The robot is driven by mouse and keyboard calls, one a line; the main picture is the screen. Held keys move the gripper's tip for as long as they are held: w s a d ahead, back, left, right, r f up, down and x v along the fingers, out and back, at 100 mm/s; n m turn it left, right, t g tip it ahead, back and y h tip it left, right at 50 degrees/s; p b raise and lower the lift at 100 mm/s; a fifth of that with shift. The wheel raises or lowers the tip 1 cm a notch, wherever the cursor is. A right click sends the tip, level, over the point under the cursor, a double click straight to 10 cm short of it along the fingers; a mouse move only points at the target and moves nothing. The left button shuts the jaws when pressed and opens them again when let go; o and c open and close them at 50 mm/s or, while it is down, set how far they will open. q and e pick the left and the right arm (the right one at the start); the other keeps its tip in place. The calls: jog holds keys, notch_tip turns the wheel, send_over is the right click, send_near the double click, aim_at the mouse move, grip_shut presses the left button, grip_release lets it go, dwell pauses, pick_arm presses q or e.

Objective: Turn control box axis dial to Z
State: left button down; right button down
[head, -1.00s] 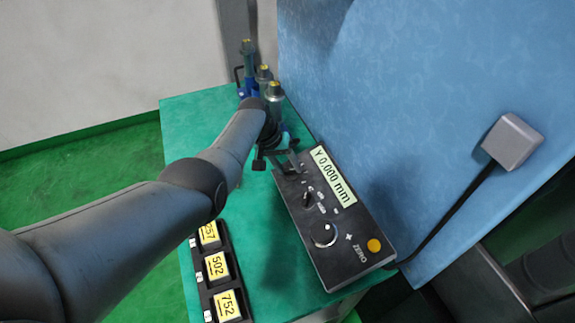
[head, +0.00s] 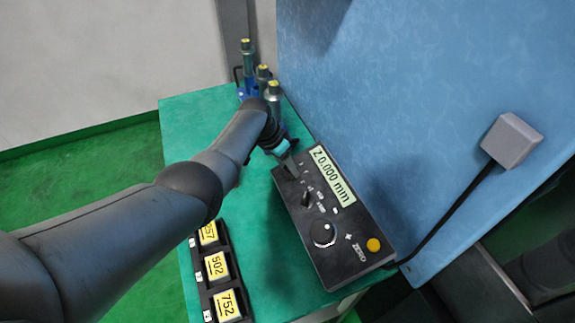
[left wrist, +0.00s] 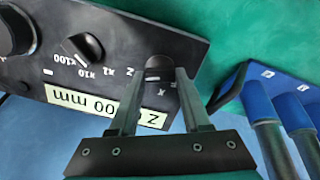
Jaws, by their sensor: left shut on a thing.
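The black control box (head: 345,262) lies on the green table, and its display (head: 332,177) reads "Z 0.000 mm". In the left wrist view the axis dial (left wrist: 158,66) is a small black knob beside the letters X and Z. My left gripper (head: 289,163) is over the box's far end. In the left wrist view its two fingers (left wrist: 158,76) stand on either side of the axis dial, shut on it. The dial is mostly hidden in the head view. My right gripper is not in view.
The box also carries a multiplier knob (head: 308,198), a large round dial (head: 323,233) and a yellow button (head: 374,245). Several blue-based holders (head: 246,90) stand behind. A black tray with yellow number labels (head: 216,267) lies left. A blue wall borders the right.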

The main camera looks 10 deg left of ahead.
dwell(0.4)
pick_arm(q)
jog(key=shift+c, duration=1.8)
grip_release()
jog(key=shift+a+r+p, duration=0.15)
jog(key=shift+r+p, duration=0.2)
jog(key=shift+r, duration=0.05)
jog(key=p+v, duration=0.3)
jog(key=v, duration=0.2)
notch_tip(320, 180, up, 8)
jog(key=p, duration=0.1)
send_over(281, 180)
jog(key=s+a, duration=0.2)
jog(key=a, duration=0.1)
jog(key=shift+d+r, duration=0.1)
jog(key=shift+r, duration=0.25)
